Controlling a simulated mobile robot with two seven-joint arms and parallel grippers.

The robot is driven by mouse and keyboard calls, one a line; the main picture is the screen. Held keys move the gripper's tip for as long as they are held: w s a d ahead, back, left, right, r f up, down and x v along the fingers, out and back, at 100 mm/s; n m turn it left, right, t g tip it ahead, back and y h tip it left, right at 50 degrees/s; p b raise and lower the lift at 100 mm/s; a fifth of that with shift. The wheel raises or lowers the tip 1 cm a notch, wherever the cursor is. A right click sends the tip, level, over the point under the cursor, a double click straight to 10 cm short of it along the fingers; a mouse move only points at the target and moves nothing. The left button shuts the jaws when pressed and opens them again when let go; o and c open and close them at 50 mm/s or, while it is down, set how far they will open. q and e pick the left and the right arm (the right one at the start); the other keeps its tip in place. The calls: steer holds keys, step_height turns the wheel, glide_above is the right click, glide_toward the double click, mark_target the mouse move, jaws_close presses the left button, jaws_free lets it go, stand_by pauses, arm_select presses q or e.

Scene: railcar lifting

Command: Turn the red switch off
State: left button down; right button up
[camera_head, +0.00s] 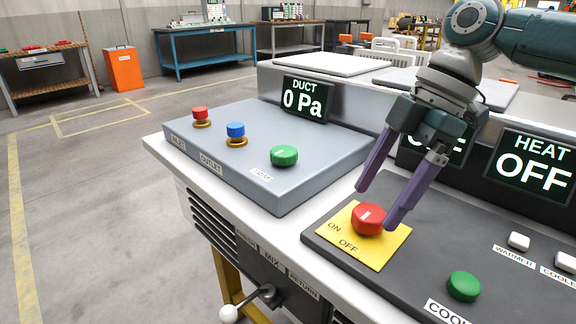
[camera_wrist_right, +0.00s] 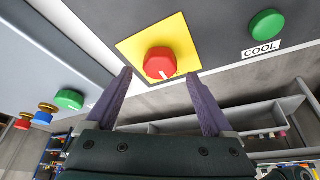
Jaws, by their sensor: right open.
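The red switch (camera_head: 368,218) is a red knob with a white mark, on a yellow plate (camera_head: 378,256) labelled ON and OFF, set on the dark panel at right. In the head view its white mark points to the upper left, roughly on the ON side. My right gripper (camera_head: 376,206) is open with purple fingers spread to either side of the knob. In the right wrist view the red switch (camera_wrist_right: 159,64) lies just beyond and between the open fingertips (camera_wrist_right: 160,82). I cannot tell whether a finger touches it. My left gripper is not in view.
A green COOL knob (camera_head: 464,286) and white WARMER and COOLER buttons (camera_head: 519,241) are on the same panel. A HEAT OFF display (camera_head: 534,165) stands behind. The grey panel at left has red, blue and green knobs (camera_head: 284,156) and a DUCT 0 Pa display (camera_head: 303,98).

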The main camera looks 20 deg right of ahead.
steer(key=v, duration=0.7)
steer(key=shift+r+p, duration=0.4)
steer(key=shift+d, duration=0.15)
steer(key=s+a+f+m+h+p, duration=0.2)
steer(key=s+a+p, duration=0.5)
steer(key=a+p, duration=0.2)
steer(key=s+a+r+m+t+p, duration=0.2)
steer(key=s+a+r+m+p, duration=0.35)
steer(key=s+p, duration=0.2)
steer(key=s+d+r+m+h+p, duration=0.2)
steer(key=s+d+r+m+p, duration=0.25)
steer(key=s+r+m, duration=0.2)
step_height(320, 180, up, 37)
steer(key=p, duration=3.7)
steer(key=shift+w+a+t, duration=0.25)
steer(key=shift+w+t, duration=0.15)
